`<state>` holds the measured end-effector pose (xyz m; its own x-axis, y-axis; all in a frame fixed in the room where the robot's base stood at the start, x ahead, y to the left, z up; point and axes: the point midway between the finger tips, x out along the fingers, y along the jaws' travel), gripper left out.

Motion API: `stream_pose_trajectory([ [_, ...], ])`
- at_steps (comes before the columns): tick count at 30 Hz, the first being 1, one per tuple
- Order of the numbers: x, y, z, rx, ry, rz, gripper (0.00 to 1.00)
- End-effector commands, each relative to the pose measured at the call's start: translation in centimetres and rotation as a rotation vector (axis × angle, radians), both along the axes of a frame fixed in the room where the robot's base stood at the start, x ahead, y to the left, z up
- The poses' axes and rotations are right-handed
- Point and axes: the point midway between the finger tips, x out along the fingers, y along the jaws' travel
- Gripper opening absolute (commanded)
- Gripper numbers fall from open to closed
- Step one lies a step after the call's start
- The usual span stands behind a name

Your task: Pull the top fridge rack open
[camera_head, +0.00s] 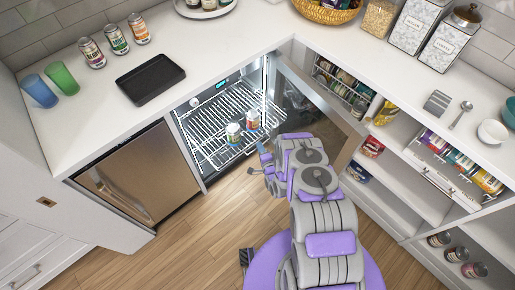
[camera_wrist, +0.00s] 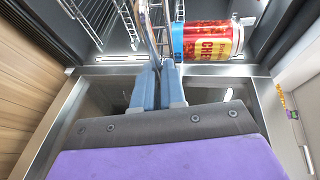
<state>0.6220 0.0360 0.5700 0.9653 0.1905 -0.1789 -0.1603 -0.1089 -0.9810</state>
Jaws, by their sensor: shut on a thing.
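The small fridge stands open under the counter corner, and its wire top rack (camera_head: 213,117) shows inside the lit cavity. Two cans (camera_head: 233,134) are on the rack at its front right. My gripper (camera_head: 264,157) is at the front of the fridge opening, near the rack's front edge. In the wrist view, the blue-grey fingers of my gripper (camera_wrist: 160,82) are closed together on a thin wire part of the rack (camera_wrist: 148,35). A red-labelled can (camera_wrist: 208,40) lies just beyond and right of the fingertips. The exact grip point is partly hidden by the fingers.
The glass fridge door (camera_head: 310,105) is swung open to the right, close to my arm. A closed brown-fronted appliance (camera_head: 140,175) is left of the opening. Open shelves (camera_head: 400,185) with packets are on the right. The wood floor (camera_head: 205,225) in front is clear.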

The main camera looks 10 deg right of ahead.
Motion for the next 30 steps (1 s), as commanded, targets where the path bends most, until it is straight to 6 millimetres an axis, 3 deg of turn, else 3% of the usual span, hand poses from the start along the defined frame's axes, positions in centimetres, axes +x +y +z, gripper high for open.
stream_pose_trajectory([
  [14,-0.30,-0.30,-0.33,-0.003,0.009,-0.004,0.00],
  [15,-0.30,-0.30,-0.34,-0.003,0.009,-0.004,0.14],
  [21,-0.26,-0.24,-0.11,-0.001,0.004,-0.002,0.33],
  [30,-0.40,-0.23,0.06,-0.001,0.001,-0.001,0.35],
])
